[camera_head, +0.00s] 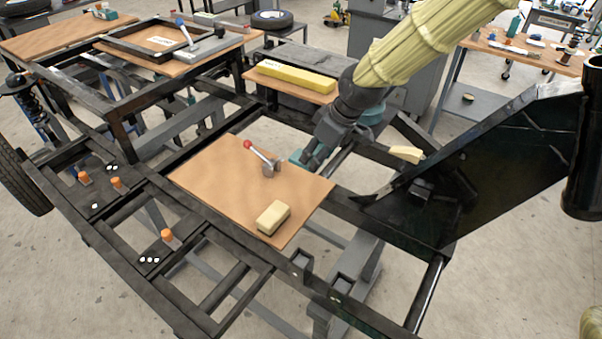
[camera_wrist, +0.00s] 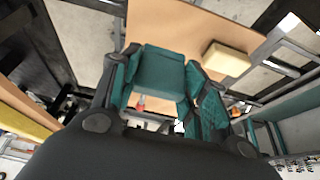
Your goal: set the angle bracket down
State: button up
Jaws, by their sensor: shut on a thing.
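The angle bracket looks like a teal, folded piece (camera_wrist: 158,72) in the wrist view, held between the two fingers of my gripper (camera_wrist: 160,88). In the head view my gripper (camera_head: 314,158) points down at the right edge of a brown board (camera_head: 215,180), with a bit of teal (camera_head: 298,158) at its tips. My gripper is shut on the bracket. Most of the bracket is hidden by the fingers in the head view. I cannot tell whether it touches the board.
The board lies on a black frame (camera_head: 120,215) with open gaps. A black panel (camera_head: 490,170) rises at right. The board's left part is clear.

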jog(key=f, duration=0.6)
jog(key=f+p, duration=0.1)
jog(key=f, duration=0.2)
jog(key=shift+w+d+f, duration=0.1)
jog(key=shift+w, duration=0.15)
jog(key=shift+w+a+p, duration=0.2)
jog(key=shift+a+p, duration=0.1)
jog(key=shift+a, duration=0.05)
jog(key=w+a, duration=0.1)
jog(key=a+p, duration=0.1)
jog(key=shift+w+a+f, duration=0.1)
jog(key=shift+w+a, duration=0.3)
jog(key=shift+d+f+p, duration=0.1)
jog(key=shift+f+p, duration=0.2)
jog(key=shift+f, duration=0.2)
jog(key=shift+f, duration=0.15)
jog(key=o, duration=1.2)
jog(key=shift+c, duration=0.2)
